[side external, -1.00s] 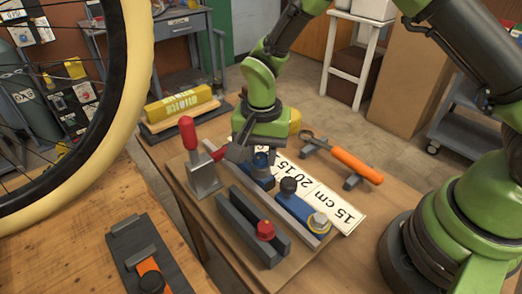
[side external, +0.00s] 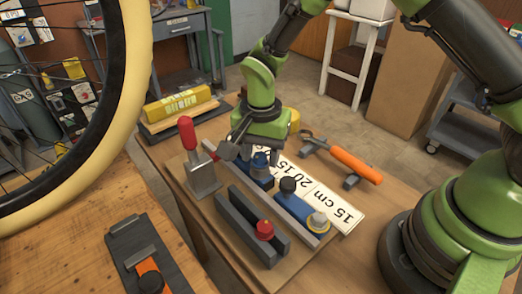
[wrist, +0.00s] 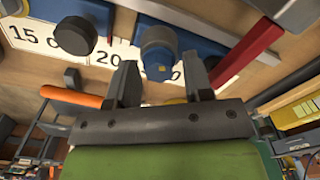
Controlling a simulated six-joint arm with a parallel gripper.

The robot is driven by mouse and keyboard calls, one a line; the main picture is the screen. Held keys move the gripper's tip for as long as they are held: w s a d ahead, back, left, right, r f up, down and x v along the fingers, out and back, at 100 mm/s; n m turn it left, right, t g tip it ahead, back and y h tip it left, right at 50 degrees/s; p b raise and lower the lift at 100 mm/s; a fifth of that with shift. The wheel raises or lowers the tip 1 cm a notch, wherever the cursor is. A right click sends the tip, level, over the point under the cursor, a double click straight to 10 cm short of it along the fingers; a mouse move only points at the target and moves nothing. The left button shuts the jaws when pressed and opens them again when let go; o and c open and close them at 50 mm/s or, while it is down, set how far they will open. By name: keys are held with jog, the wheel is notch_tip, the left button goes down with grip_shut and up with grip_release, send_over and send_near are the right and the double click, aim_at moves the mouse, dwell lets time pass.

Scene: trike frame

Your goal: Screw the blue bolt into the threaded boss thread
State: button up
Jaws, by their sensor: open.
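The blue bolt (side external: 260,160) stands upright at the blue block on the left end of the row on the fixture board. In the wrist view its blue head (wrist: 158,72) shows just beyond my fingers, with a greyish round part behind it. My gripper (wrist: 161,84) is open, with one finger to each side of the bolt's line and nothing held. In the side view my gripper (side external: 247,152) is low, right by the bolt. I cannot tell how deep the bolt sits, and the boss thread is hidden.
A red-handled clamp (side external: 188,135) stands close left of my gripper. A dark-knobbed blue block (side external: 294,205) is to the right, and a red knob (side external: 265,229) sits in a dark channel in front. An orange-handled tool (side external: 355,165) lies behind the number strip (side external: 345,212).

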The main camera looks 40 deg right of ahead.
jog(key=shift+n, duration=0.8)
jog(key=shift+n, duration=0.8)
jog(key=shift+a+n, duration=0.1)
jog(key=shift+n, duration=0.8)
jog(key=shift+w+n, duration=0.1)
jog(key=shift+n, duration=0.7)
